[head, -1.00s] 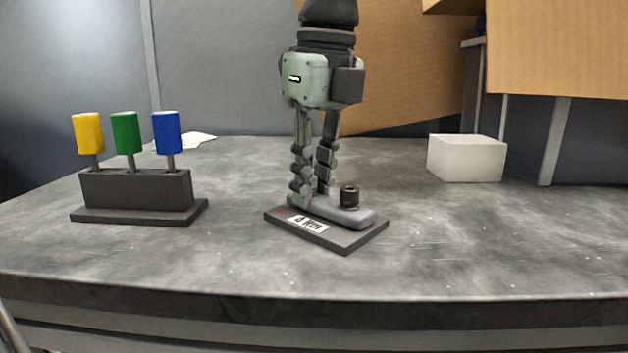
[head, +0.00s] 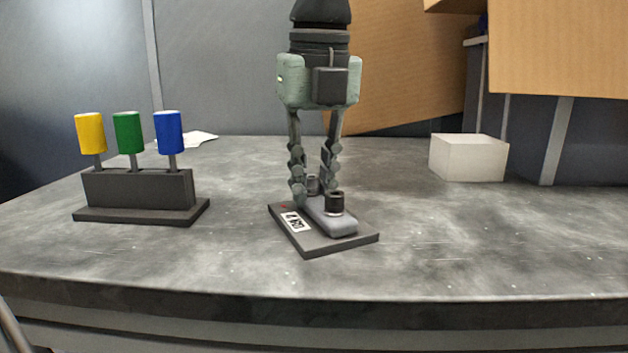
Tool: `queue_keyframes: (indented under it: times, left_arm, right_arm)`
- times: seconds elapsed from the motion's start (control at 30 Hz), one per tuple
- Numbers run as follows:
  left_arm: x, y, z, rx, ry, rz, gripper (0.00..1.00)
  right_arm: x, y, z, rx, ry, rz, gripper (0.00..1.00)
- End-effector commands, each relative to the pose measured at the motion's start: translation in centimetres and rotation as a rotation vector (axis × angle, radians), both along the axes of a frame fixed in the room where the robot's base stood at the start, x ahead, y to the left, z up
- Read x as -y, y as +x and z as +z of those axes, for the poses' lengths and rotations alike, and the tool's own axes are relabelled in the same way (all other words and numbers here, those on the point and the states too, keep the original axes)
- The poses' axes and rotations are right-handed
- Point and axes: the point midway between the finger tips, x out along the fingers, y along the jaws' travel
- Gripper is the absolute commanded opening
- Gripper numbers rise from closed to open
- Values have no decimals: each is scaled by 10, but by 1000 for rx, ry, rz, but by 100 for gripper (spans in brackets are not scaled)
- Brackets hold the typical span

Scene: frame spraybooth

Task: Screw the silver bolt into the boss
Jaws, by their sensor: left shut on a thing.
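My left gripper (head: 313,186) points straight down from the top middle in the head view. Its fingers are shut on a small grey cylindrical piece, seemingly the silver bolt (head: 313,183), largely hidden between them. This is over the far end of a grey raised bar (head: 338,221) on a dark base plate (head: 318,249) with a white label. A black hollow-topped cylinder (head: 334,203) stands upright on the nearer part of the bar. I cannot tell how deep the bolt sits in the boss, which the fingers cover. My right gripper is out of view.
A dark rack (head: 138,190) with yellow (head: 90,133), green (head: 127,132) and blue (head: 168,132) handles stands at the left. A white block (head: 468,158) sits at the back right. The grey table (head: 480,250) is clear around the plate.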

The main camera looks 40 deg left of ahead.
Motion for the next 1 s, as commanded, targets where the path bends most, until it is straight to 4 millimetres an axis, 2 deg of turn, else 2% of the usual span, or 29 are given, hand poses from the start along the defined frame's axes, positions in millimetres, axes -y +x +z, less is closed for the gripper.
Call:
queue_keyframes:
  times: [0.03,0.23,0.6,0.83,1.0]
  left_arm:
    - [0,-1,0,-2,-2,-54,0]
    - [-1,-2,0,-4,-3,-321,0]
    - [-2,-3,0,-4,-2,-390,0]
    - [-3,-4,1,-4,-4,-690,0]
    - [-4,-4,-1,-4,-1,-769,0]
  right_arm:
    - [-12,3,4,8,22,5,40]
    - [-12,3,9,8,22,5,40]
    - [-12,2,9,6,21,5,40]
    - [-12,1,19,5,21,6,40]
    - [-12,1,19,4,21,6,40]
